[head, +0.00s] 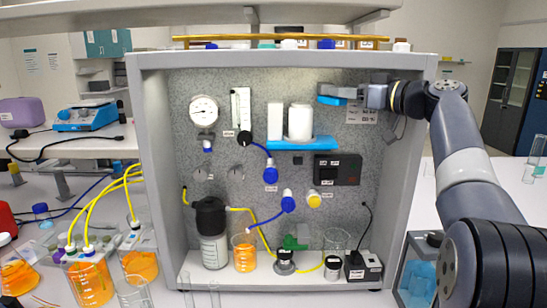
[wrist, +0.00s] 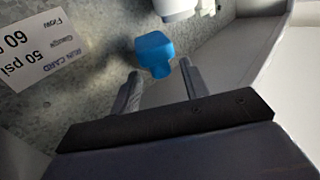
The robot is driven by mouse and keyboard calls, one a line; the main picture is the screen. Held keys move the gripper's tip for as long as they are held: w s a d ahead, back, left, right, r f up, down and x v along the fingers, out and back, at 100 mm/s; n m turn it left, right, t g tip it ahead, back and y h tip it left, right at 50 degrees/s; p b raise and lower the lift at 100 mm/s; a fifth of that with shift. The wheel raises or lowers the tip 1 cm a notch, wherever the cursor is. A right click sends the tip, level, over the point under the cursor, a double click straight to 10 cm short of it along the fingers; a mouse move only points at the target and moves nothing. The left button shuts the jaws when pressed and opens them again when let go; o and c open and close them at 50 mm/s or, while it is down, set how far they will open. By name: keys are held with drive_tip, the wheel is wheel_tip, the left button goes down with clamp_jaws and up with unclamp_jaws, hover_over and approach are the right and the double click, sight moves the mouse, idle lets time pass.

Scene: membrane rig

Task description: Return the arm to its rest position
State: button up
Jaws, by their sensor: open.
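My gripper (head: 326,93) is inside the upper right of the grey rig cabinet, pointing left, with my arm reaching in past the right wall. In the wrist view its two fingers (wrist: 159,78) are apart with a gap between them. A blue piece (wrist: 153,50) shows just beyond the fingertips, and a blue part (head: 332,101) shows at the gripper in the head view. I cannot tell whether it touches the fingers. A white cylinder (head: 300,122) stands on a blue shelf (head: 303,143) left of and below my gripper.
The cabinet's right wall (head: 413,170) is close to my arm. A printed run card (wrist: 45,55) is on the back wall near my gripper. A black box (head: 338,169), valves and tubing are below. Beakers (head: 245,255) and a black-lidded bottle (head: 211,235) stand on the cabinet floor.

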drive_tip(key=shift+w+d+g+y, duration=0.1)
drive_tip(key=shift+d+g+y, duration=0.05)
drive_tip(key=shift+g+y, duration=0.2)
idle(0.5)
